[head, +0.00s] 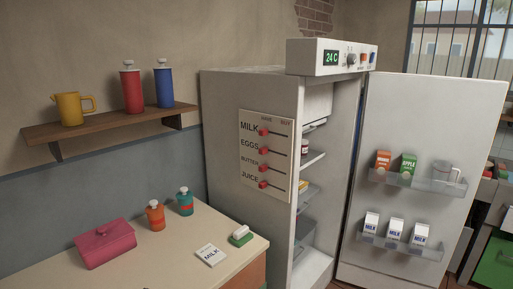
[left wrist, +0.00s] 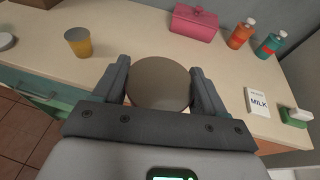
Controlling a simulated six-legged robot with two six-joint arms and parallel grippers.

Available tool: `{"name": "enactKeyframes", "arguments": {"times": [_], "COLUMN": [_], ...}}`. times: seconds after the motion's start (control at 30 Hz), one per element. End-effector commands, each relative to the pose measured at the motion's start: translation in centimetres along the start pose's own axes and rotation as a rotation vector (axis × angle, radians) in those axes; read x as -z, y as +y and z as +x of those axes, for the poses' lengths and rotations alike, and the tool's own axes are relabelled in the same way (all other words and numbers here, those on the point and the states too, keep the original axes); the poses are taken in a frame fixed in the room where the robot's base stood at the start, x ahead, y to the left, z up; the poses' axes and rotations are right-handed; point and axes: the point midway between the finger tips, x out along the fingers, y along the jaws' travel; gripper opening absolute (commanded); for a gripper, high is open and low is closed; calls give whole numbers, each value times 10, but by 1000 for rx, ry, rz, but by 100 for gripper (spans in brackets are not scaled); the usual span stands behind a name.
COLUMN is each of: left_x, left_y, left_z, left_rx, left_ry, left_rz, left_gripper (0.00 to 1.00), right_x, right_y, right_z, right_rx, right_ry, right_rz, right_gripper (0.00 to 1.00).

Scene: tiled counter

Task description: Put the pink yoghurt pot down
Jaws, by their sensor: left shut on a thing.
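In the left wrist view my left gripper (left wrist: 162,88) is shut on a round thing with a flat grey-brown top (left wrist: 160,84), one finger on each side of it. This looks like the yoghurt pot seen from above. Its sides and base are hidden, so I see no pink on it and cannot tell whether it touches the counter (left wrist: 130,32). Neither gripper shows in the head view, and my right gripper is in no view.
A pink lidded box (head: 105,243), an orange bottle (head: 156,215), a teal bottle (head: 185,201), a milk card (head: 211,255) and a green-and-white block (head: 241,236) stand on the counter. A yellow cup (left wrist: 78,42) is at left. The fridge door (head: 425,120) is open.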

Motion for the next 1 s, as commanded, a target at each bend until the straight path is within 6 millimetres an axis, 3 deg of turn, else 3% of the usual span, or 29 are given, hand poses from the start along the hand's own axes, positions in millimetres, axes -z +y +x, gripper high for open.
{"name": "enactKeyframes", "arguments": {"times": [0.03,0.13,0.2,0.33,0.43,1.0], "left_x": [29,82,110,144,154,152], "left_y": [-5,-10,-9,-4,-2,-3], "left_z": [-4,-11,-15,-20,-24,-23], "left_rx": [32,98,134,168,154,124], "left_ry": [3,3,1,0,-2,-2], "left_rz": [29,52,59,61,48,38], "left_gripper": [31,31,31,31,31,31], "right_x": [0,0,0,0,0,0], "right_y": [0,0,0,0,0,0], "right_z": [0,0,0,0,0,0], "right_rx": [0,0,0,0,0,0], "right_ry": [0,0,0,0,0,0], "right_rz": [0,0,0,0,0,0], "right_gripper": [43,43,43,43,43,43]}}
